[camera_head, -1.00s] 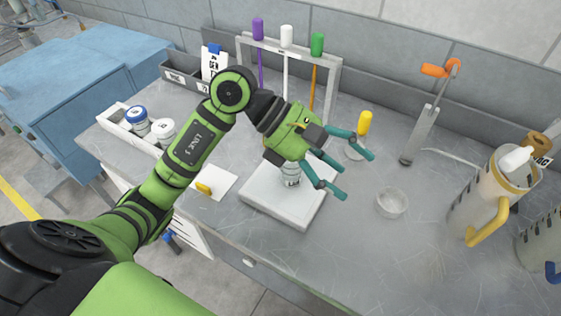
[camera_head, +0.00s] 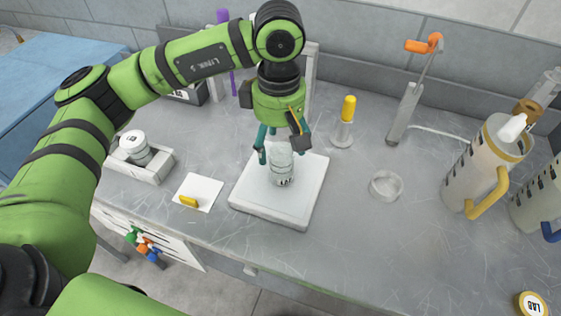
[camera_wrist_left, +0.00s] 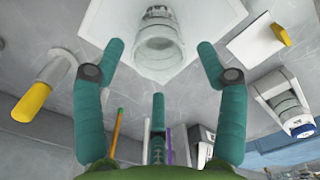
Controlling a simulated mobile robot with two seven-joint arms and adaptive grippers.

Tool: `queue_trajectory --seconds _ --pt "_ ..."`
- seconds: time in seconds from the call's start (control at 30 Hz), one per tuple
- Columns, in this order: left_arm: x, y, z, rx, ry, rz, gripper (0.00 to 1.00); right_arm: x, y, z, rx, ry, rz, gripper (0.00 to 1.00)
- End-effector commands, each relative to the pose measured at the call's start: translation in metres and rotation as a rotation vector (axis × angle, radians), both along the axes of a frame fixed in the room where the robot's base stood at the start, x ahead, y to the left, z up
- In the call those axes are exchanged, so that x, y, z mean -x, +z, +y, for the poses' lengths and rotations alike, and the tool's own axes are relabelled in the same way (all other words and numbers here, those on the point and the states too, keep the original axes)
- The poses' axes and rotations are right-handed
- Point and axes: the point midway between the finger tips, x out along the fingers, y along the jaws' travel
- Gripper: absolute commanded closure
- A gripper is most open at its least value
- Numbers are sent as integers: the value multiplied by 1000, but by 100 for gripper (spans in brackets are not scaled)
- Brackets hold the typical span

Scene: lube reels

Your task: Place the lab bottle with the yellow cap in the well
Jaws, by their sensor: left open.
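A clear jar with a LAB label (camera_head: 281,170) stands upright on the white scale-like platform (camera_head: 240,205), with no cap visible on it. My left gripper (camera_head: 279,150) points down at the jar and is open. In the left wrist view the jar (camera_wrist_left: 158,48) lies ahead of and between the spread fingertips, apart from them. A yellow cap marked LAB (camera_head: 532,303) is at the bottom right edge; I cannot tell whether a bottle is under it. My right gripper is out of view.
A yellow-topped tool (camera_head: 346,120) stands behind the platform. A glass dish (camera_head: 386,185) is to its right. A pitcher with a yellow handle (camera_head: 480,170) stands at far right. A white card (camera_head: 202,188) lies left of the platform.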

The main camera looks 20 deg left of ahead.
Motion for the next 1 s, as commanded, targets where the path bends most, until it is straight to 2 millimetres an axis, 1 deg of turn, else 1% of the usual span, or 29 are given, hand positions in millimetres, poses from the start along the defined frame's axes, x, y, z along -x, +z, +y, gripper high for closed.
queue_trajectory --seconds 0.03,0.17,0.2,0.3,0.4,0.6,0.63,0.67,0.7,0.73,0.77,0.87,0.9,1.0 --pt "2 -3 0 0 0 2 27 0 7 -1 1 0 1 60" --pt "6 -21 -2 0 -1 4 27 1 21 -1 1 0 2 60" --pt "7 -28 -3 1 0 6 27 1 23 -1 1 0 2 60" --pt "6 -42 -3 2 2 2 27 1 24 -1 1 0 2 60" --pt "5 -48 -3 2 1 0 27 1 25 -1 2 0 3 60" --pt "5 -49 -3 3 0 -1 27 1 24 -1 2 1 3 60" --pt "5 -49 -3 3 0 -1 35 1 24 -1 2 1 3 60" --pt "5 -49 -3 3 0 -1 47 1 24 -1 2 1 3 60" --pt "5 -49 -3 3 0 -1 63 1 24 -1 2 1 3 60" --pt "5 -49 -3 3 0 -1 75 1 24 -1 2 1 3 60" --pt "5 -49 -3 3 0 -1 79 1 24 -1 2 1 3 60" --pt "5 -49 -3 3 0 -1 79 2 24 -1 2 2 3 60" --pt "5 -49 -3 3 0 -1 83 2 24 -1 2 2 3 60" --pt "5 -49 -3 3 0 -1 84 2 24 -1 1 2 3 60"
